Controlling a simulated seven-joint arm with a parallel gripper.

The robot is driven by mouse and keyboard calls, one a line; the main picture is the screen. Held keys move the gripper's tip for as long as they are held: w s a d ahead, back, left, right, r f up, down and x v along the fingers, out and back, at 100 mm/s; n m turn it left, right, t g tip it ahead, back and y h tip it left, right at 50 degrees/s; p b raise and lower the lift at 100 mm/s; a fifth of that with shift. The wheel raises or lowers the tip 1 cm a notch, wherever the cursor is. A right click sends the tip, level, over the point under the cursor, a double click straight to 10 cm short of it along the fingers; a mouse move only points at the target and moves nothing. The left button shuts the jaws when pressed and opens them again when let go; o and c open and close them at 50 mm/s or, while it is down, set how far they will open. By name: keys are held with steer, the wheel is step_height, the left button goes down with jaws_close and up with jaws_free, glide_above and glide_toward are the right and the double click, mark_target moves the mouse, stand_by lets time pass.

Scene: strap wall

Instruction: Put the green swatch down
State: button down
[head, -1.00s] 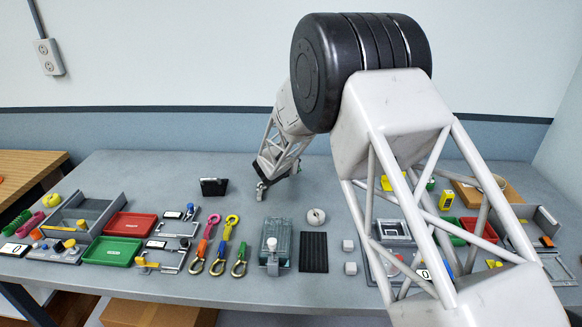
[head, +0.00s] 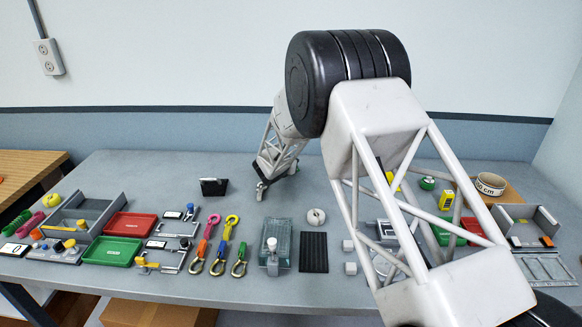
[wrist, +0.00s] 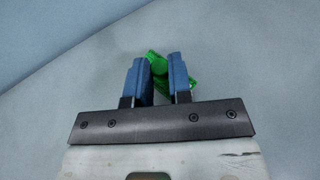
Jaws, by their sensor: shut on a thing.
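In the wrist view, my gripper (wrist: 155,68) has two blue fingers shut on a bright green piece, which I take to be the green swatch (wrist: 159,68). Parts of it show between the fingers, above them and behind the right finger; the rest is hidden. Plain grey-blue surface fills the view beyond it, and I cannot tell how high the swatch is above it.
On the grey bench, a red tray (head: 131,225) and a green tray (head: 112,251) lie at left. Several hooks (head: 219,258), a clear case (head: 279,245) and a black ribbed mat (head: 313,252) fill the middle. A small black stand (head: 214,187) is behind. My arm covers part of the right side.

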steer(key=shift+f, duration=0.85)
steer(key=shift+f, duration=0.2)
steer(key=c, duration=1)
jaws_free()
steer(key=shift+c, duration=0.2)
steer(key=shift+r, duration=0.15)
steer(key=shift+s+r, duration=0.1)
steer(key=shift+s, duration=0.05)
steer(key=shift+v, duration=5.85)
